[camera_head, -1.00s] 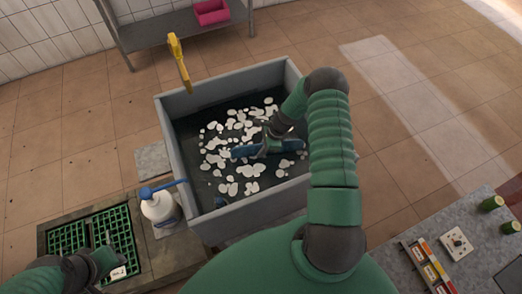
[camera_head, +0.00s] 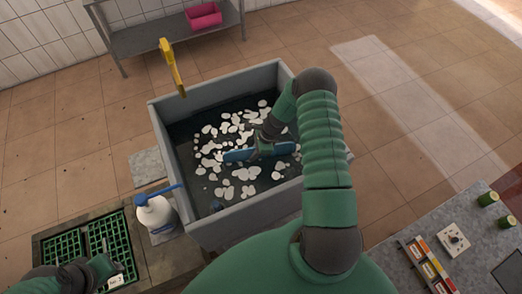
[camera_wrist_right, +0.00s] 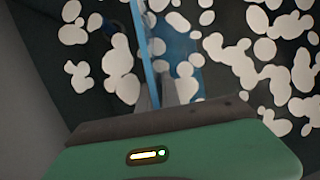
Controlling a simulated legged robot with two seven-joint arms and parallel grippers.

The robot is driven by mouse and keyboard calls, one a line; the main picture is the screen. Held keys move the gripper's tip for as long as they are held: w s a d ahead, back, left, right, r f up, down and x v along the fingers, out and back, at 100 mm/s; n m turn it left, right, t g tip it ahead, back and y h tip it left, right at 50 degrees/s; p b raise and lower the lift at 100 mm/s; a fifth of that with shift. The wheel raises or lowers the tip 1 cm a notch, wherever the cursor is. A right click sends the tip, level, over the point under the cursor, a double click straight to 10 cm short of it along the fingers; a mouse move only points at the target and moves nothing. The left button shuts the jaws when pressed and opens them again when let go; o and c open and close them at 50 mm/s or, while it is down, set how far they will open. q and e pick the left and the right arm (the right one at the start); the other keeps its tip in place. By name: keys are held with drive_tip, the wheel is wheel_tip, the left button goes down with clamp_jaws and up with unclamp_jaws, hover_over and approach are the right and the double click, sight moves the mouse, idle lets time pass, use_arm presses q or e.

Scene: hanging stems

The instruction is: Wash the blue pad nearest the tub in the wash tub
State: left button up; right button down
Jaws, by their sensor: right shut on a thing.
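The wash tub (camera_head: 245,214) is a grey box of dark water with white foam patches. My right gripper (camera_head: 262,151) is inside the tub's outline, shut on a blue pad (camera_head: 238,156). The pad sticks out on both sides of the jaws, among the foam; I cannot tell how deep it sits. In the right wrist view the pad (camera_wrist_right: 150,62) shows as a thin blue upright edge, with a paler blue area beside it. My left gripper (camera_head: 108,268) is at lower left, over the green grid crate; its jaws are unclear.
A white bottle with a blue top (camera_head: 155,212) stands left of the tub, near the green grid crate (camera_head: 64,246). A yellow handle (camera_head: 172,65) rises at the tub's back left. A counter (camera_head: 405,290) with labelled blocks, a socket plate and green cylinders is at lower right.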

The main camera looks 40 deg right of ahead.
wheel_tip(320, 180, up, 36)
drive_tip(key=p, duration=2.7)
drive_tip(key=shift+r, duration=0.15)
drive_tip(key=shift+w, duration=0.1)
